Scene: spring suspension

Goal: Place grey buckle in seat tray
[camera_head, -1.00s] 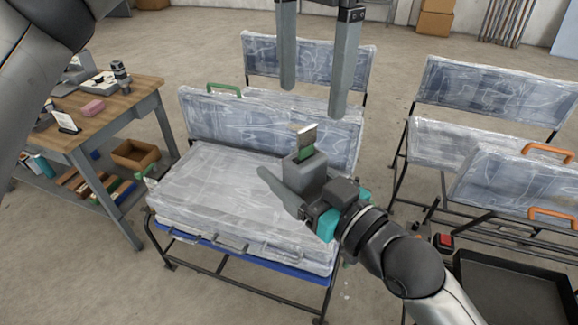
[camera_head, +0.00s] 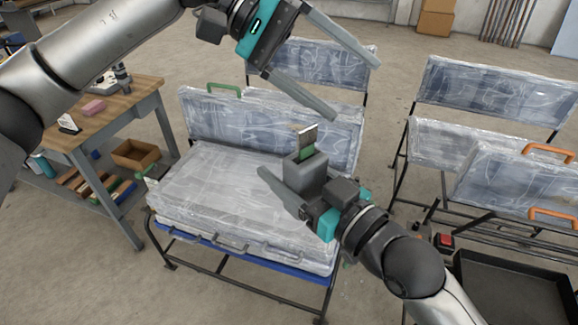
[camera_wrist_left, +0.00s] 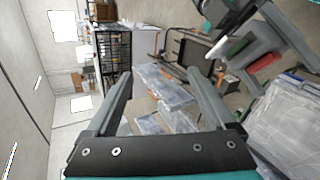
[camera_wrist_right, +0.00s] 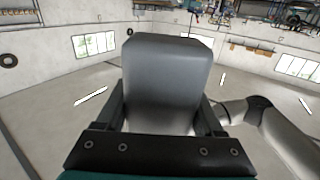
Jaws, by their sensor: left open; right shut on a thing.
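The grey buckle (camera_head: 306,175) is a boxy grey block with a green part and a metal tongue sticking up from its top. My right gripper (camera_head: 293,178) is shut on it and holds it upright above the wrapped front seat. The buckle fills the middle of the right wrist view (camera_wrist_right: 165,85). My left gripper (camera_head: 355,90) is open and empty, above and to the right of the buckle, in front of the seat backs. A black tray (camera_head: 530,272) lies at the lower right; I cannot tell whether it is the seat tray.
The plastic-wrapped seat (camera_head: 215,190) stands on a black frame with a blue edge (camera_head: 255,262). More wrapped seats (camera_head: 490,90) with orange handles stand at right. A wooden workbench (camera_head: 140,90) with an open box (camera_head: 135,153) stands at left.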

